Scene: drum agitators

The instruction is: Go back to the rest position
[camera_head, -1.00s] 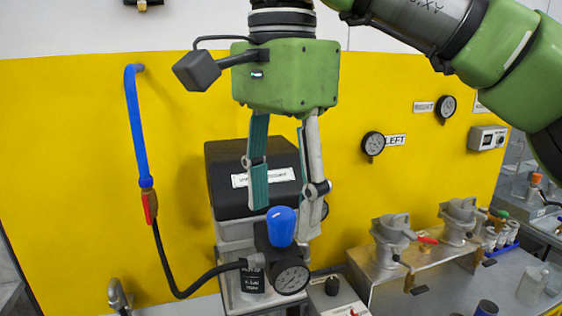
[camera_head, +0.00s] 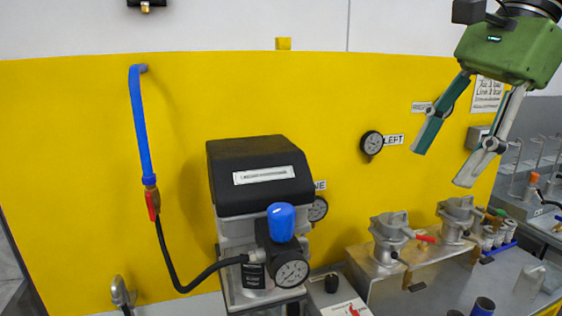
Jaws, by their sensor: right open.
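My right gripper (camera_head: 440,168) hangs at the upper right, in front of the yellow wall. Its green body is at the top and its two fingers point down and left, spread apart with nothing between them. It is clear of the machine and above the valves on the bench. My left gripper is not in view.
A black-topped machine (camera_head: 262,172) with a blue-capped regulator (camera_head: 281,223) and gauge (camera_head: 291,270) stands at centre. A blue pipe (camera_head: 140,125) with a red-handled valve (camera_head: 152,203) joins it by a black hose. Two metal valves (camera_head: 391,236) (camera_head: 459,218) stand on a bench at right.

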